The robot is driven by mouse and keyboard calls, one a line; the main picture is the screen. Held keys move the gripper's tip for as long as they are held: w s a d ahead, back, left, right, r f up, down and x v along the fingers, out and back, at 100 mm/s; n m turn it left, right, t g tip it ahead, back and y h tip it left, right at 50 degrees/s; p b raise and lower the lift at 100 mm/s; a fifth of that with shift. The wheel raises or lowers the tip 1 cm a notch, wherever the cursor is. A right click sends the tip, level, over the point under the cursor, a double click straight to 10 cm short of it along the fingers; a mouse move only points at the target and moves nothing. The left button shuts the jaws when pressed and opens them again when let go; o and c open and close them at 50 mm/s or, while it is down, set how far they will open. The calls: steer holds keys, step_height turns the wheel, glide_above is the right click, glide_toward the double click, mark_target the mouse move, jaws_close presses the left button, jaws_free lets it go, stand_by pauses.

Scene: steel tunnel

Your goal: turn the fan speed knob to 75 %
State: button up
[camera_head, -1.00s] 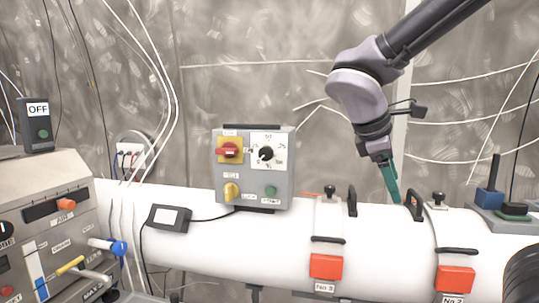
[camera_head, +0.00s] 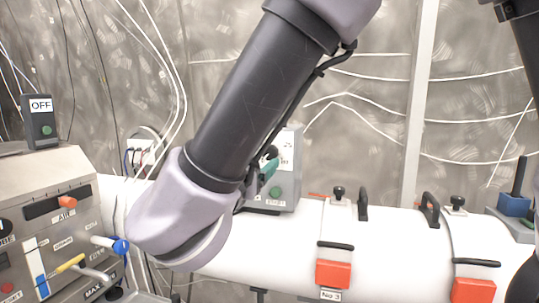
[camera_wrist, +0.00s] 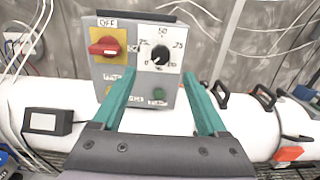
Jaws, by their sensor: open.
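The fan speed knob (camera_wrist: 160,54) is a black round knob on a white dial plate marked 50 at the top and 75 at the right. Its white mark appears to point to the lower left. It sits on the grey control box (camera_wrist: 103,75), whose right part also shows in the head view (camera_head: 289,185). My gripper (camera_wrist: 160,78) is open and empty. Its two teal fingers point at the box, with the dial beyond and between them. I cannot tell how far the tips are from it. In the head view my arm hides most of the box.
The box also carries a red switch on a yellow plate (camera_wrist: 104,47) and a green button (camera_wrist: 158,94). A white pipe (camera_head: 290,240) with red latches (camera_head: 333,274) and black handles runs beneath. A small display (camera_wrist: 45,122) sits at the left. A steel machine (camera_head: 60,215) stands at left.

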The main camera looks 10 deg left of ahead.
steer(key=w, duration=0.9)
steer(key=shift+w+d, duration=0.15)
steer(key=shift+d, duration=0.25)
jaws_close()
